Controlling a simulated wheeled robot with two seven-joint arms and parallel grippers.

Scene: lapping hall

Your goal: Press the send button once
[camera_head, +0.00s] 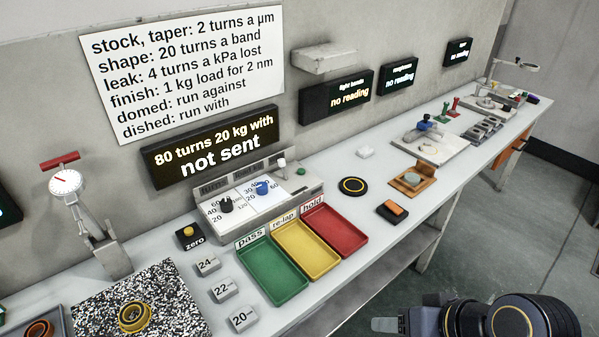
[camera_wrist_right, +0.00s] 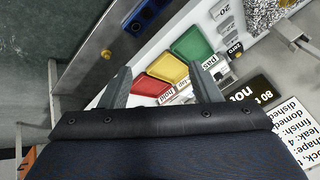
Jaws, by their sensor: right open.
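The control box (camera_head: 258,208) stands on the bench against the wall. It carries a black knob (camera_head: 226,205), a blue knob (camera_head: 262,188), a white-topped lever (camera_head: 282,163) and a small green button (camera_head: 301,172) at its right end. No label for the green button is readable, so I cannot confirm that it is the send button. The display (camera_head: 212,147) above reads "80 turns 20 kg with not sent". My right gripper (camera_head: 387,325) is in front of the bench, apart from the box. In the wrist view its two fingers (camera_wrist_right: 163,88) are spread with nothing between them. My left gripper does not show.
Green (camera_head: 272,272), yellow (camera_head: 306,250) and red (camera_head: 336,231) trays lie in front of the box. A yellow zero button (camera_head: 188,233) and several numbered blocks are left. A black disc (camera_head: 353,186) and an orange-topped block (camera_head: 396,209) lie right.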

